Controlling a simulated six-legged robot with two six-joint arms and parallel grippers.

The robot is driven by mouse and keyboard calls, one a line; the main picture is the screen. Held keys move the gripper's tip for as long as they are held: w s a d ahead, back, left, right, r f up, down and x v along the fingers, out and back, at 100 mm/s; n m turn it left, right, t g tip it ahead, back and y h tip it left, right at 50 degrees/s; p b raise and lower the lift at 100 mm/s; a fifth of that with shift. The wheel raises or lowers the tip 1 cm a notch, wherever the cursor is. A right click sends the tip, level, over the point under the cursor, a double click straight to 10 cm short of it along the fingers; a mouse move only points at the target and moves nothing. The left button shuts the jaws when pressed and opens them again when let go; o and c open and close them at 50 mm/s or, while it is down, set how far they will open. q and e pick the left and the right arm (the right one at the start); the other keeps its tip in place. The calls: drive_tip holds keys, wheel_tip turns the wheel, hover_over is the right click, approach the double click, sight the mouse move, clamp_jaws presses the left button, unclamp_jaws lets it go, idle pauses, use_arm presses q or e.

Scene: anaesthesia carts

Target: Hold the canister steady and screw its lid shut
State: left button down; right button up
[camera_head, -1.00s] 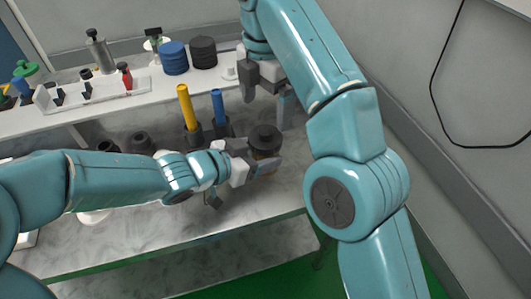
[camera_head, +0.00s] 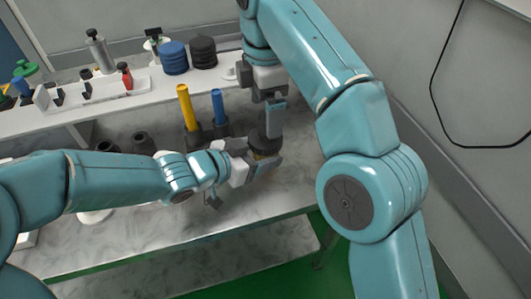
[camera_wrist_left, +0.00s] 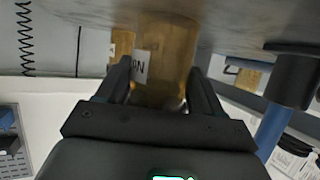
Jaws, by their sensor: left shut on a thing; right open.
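The amber canister (camera_head: 262,156) stands on the lower worktop, mostly hidden in the head view by my left gripper (camera_head: 262,165). In the left wrist view the canister (camera_wrist_left: 165,60) shows a white label with dark letters, between the two fingers of my left gripper (camera_wrist_left: 160,95), which is shut on it. The dark lid (camera_head: 262,139) sits on top of the canister. Whether it is threaded down cannot be told. My right gripper (camera_head: 274,118) is open and points down at the lid, with a finger in front of its right side. Its other finger is hard to make out.
A yellow tube (camera_head: 187,105) and a blue tube (camera_head: 218,105) stand in dark holders just left behind the canister. A raised shelf (camera_head: 110,108) behind carries a white rack (camera_head: 90,97) and blue (camera_head: 174,57) and black (camera_head: 203,52) ribbed cylinders.

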sight(265, 153)
drive_tip(key=shift+s+f, duration=0.1)
drive_tip(key=shift+f, duration=3.3)
drive_tip(key=c, duration=1.1)
drive_tip(key=m, duration=0.6)
drive_tip(key=shift+m, duration=0.3)
drive_tip(key=o, duration=1.1)
drive_tip(key=shift+o, duration=0.2)
drive_tip(key=shift+r, duration=2.25)
drive_tip(key=shift+c, duration=0.2)
